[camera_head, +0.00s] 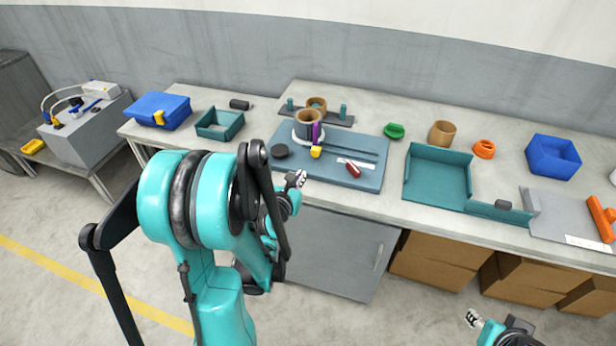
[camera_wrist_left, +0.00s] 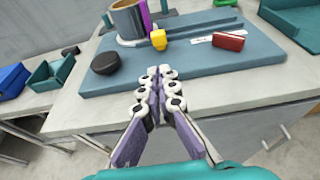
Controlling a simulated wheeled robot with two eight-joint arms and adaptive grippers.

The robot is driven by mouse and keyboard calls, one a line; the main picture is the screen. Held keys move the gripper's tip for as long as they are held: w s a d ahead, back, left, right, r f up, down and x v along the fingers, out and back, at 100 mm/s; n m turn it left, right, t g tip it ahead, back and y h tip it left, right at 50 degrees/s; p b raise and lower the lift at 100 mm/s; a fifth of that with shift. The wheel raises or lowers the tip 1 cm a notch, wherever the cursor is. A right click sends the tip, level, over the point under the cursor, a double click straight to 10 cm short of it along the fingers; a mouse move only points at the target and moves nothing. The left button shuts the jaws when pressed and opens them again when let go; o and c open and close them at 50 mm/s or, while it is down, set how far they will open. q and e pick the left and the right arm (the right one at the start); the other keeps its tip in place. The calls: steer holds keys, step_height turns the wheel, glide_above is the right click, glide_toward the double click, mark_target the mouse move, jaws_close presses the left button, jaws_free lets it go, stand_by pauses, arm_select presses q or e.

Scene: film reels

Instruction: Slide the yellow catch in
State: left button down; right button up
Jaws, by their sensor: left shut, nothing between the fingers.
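The yellow catch (camera_head: 316,152) is a small yellow block on the blue-grey board (camera_head: 372,179), near the foot of a purple upright (camera_head: 316,132) and in front of a brown ring-shaped reel (camera_head: 308,117). It also shows in the left wrist view (camera_wrist_left: 158,40), beyond my fingertips. My left gripper (camera_head: 297,179) is shut and empty at the board's front edge, apart from the catch; its closed fingers fill the middle of the left wrist view (camera_wrist_left: 158,82). My right gripper (camera_head: 473,318) is low at the bottom right, away from the table; its finger gap is too small to judge.
A black disc (camera_head: 280,150) lies left of the catch on the board, and a red block (camera_head: 353,170) lies to its right beside a white strip.

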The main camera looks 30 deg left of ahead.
arm_select(q)
steer(key=b, duration=0.1)
glide_toward(315, 149)
steer(key=w+f, duration=0.1)
steer(key=w+a+f, duration=0.1)
steer(key=w+f, duration=0.1)
steer(key=shift+w+f, duration=0.25)
steer(key=shift+w, duration=0.05)
steer(key=shift+w+a+r+b, duration=0.1)
steer(key=shift+w+a+b, duration=0.15)
steer(key=shift+w, duration=0.55)
steer(key=w, duration=0.2)
steer(key=w+a, duration=0.1)
steer(key=w, duration=0.1)
steer(key=shift+w, duration=0.35)
steer(key=shift+s+r, duration=0.1)
